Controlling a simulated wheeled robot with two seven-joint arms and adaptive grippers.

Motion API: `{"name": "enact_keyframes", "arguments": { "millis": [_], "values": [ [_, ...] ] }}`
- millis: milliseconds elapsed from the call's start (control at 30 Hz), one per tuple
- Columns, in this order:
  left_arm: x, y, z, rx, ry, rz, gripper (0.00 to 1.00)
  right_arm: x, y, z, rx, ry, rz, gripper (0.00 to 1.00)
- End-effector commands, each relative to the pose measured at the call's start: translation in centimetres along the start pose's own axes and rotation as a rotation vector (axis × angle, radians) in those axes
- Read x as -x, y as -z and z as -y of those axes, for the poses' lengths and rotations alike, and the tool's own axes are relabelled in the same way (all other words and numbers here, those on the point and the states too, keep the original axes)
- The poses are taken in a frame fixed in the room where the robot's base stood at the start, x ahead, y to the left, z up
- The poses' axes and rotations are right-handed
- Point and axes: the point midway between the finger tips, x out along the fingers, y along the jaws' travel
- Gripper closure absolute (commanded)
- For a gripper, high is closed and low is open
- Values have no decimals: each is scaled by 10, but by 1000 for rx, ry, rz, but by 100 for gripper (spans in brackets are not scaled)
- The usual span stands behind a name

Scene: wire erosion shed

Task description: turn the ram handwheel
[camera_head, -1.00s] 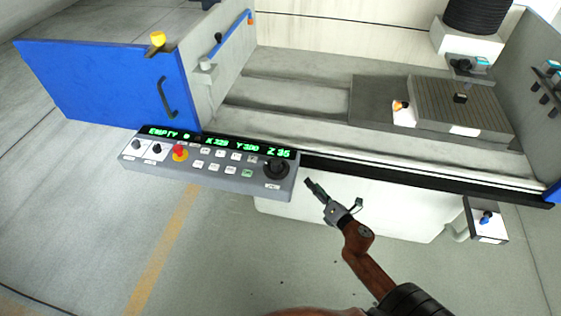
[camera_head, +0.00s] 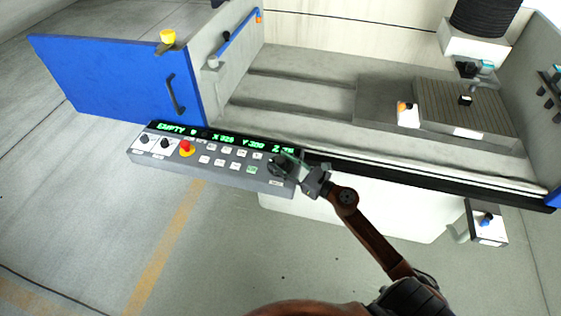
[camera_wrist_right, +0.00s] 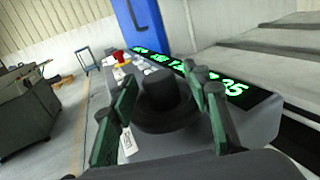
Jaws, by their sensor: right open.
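The ram handwheel is a black round knob (camera_wrist_right: 165,97) at the right end of the grey control panel (camera_head: 222,178). In the head view the knob (camera_head: 277,165) is partly hidden by my right gripper (camera_head: 288,167). In the right wrist view my right gripper (camera_wrist_right: 160,115) is open, with one finger on each side of the knob. I cannot tell whether either finger touches it. My left gripper is not in view.
The panel has a green readout (camera_head: 225,138), a red stop button (camera_head: 186,148) and several small keys. A blue door (camera_head: 110,80) stands open at left. A machine table (camera_head: 465,110) lies behind. The floor in front is clear.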

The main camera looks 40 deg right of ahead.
Motion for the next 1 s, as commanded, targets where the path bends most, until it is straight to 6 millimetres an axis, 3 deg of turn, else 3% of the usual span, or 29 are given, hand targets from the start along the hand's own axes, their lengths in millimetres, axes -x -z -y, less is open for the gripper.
{"name": "enact_keyframes", "arguments": {
  "millis": [367,1000],
  "values": [
    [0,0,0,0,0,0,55,-6,0,0,-1,-1,0,57],
    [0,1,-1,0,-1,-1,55,-5,0,0,-2,0,0,99]
  ]
}}
